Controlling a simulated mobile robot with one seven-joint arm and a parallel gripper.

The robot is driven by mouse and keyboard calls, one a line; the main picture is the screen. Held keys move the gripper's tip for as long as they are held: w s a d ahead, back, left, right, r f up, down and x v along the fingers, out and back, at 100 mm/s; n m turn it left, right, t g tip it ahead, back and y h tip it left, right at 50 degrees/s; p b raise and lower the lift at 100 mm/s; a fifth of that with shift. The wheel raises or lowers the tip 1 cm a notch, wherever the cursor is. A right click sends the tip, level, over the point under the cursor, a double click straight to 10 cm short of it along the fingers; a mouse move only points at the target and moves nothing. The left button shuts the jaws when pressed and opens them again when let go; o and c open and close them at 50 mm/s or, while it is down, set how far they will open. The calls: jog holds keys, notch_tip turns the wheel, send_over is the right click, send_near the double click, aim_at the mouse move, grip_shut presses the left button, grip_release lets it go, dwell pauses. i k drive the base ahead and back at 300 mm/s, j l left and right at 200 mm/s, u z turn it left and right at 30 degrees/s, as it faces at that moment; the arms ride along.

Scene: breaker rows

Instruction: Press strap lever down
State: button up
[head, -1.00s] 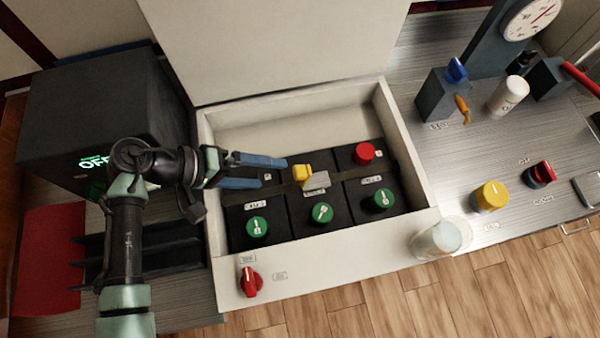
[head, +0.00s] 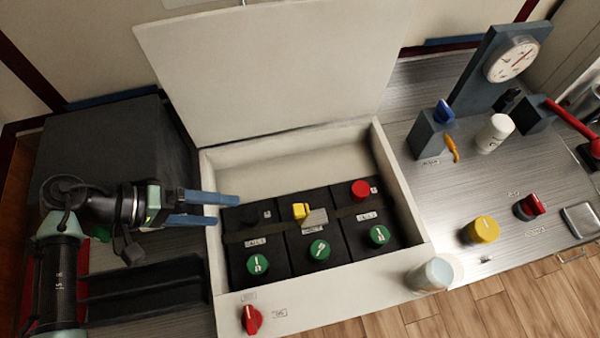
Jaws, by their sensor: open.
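A dark strap (head: 345,211) runs across the black battery-like blocks inside the open white box. A lever with a yellow tip (head: 301,210) and a grey metal body (head: 315,219) sits on the strap at the middle block. The yellow tip stands up at the lever's left end. My gripper (head: 229,209) is open and empty, its two blue fingers pointing right at the box's left wall. It is to the left of the lever and apart from it. Whether the fingers are above the wall or touch it, I cannot tell.
The blocks carry green knobs (head: 257,264) and a red knob (head: 360,189). The box lid (head: 275,75) stands open behind. A red switch (head: 251,319) is on the box's front edge. A white cup (head: 430,277) stands at the front right corner. More controls stand on the counter at right.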

aim_at(301, 211)
jog(key=k+l, duration=1.15)
jog(key=l, duration=0.25)
